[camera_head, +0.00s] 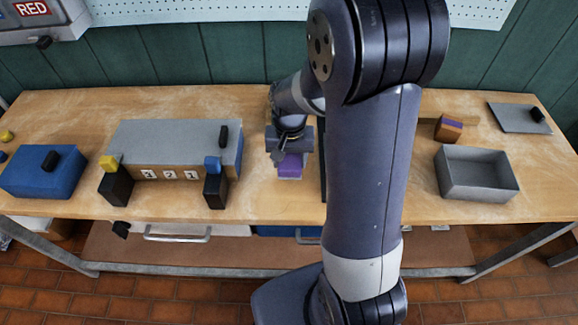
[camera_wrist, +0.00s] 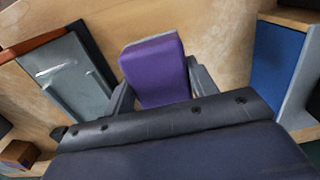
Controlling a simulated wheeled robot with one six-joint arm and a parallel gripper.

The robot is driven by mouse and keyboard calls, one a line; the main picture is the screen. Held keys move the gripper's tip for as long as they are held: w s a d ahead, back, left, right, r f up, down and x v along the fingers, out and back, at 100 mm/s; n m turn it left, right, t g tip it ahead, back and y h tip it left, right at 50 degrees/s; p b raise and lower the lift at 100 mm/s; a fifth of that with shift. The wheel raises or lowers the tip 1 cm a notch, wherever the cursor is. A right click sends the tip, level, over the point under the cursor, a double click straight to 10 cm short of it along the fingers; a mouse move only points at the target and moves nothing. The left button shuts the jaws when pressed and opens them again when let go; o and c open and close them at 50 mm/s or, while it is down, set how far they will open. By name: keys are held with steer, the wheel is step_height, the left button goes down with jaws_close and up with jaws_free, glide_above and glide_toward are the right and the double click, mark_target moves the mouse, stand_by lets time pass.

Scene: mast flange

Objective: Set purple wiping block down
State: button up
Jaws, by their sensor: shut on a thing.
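The purple wiping block (camera_head: 290,167) is at my gripper (camera_head: 289,150), over the middle of the wooden bench, with a paler strip along its lower edge. In the wrist view the purple block (camera_wrist: 155,70) sits between the two dark fingers of my gripper (camera_wrist: 161,84), which is shut on it. Bare wood shows around the block. I cannot tell whether its underside touches the bench or hangs just above it. My arm hides part of the bench to the right of the block.
A grey-topped box (camera_head: 178,143) with numbered labels stands left of my gripper, with black posts in front. A blue box (camera_head: 42,172) is further left. An open grey bin (camera_head: 478,174), an orange-brown block (camera_head: 448,129) and a grey plate (camera_head: 519,118) are right of my arm.

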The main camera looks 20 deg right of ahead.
mark_target(290, 169)
steer(key=shift+f, duration=2.05)
steer(key=shift+f, duration=0.2)
steer(key=o, duration=1)
steer(key=shift+r, duration=0.15)
step_height(290, 169, up, 12)
steer(key=shift+r, duration=0.1)
